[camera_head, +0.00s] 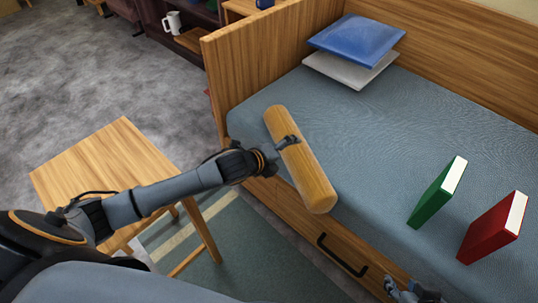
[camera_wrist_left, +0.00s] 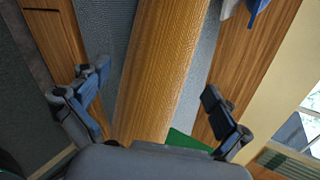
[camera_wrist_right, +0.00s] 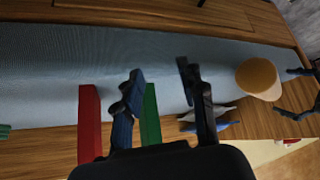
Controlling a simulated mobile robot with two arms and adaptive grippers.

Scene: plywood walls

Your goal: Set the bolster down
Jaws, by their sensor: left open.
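The bolster (camera_head: 308,170) is a yellow-brown cylinder over the front edge of the blue-grey mattress (camera_head: 375,130). I cannot tell whether it rests fully on the mattress. My left gripper (camera_head: 286,143) is at the bolster's upper middle. In the left wrist view the bolster (camera_wrist_left: 160,70) runs between the spread fingers of the left gripper (camera_wrist_left: 153,98), with gaps on both sides. In the right wrist view the bolster's round end (camera_wrist_right: 257,78) shows at the right. My right gripper (camera_wrist_right: 160,75) is open and empty, apart from the bolster; it is partly visible at the head view's bottom edge (camera_head: 415,293).
A green book (camera_head: 437,193) and a red book (camera_head: 493,228) stand on the mattress at the right. A blue pillow (camera_head: 357,38) lies on a white one (camera_head: 350,70) at the far end. A wooden table (camera_head: 95,165) stands left of the bed. Mid-mattress is clear.

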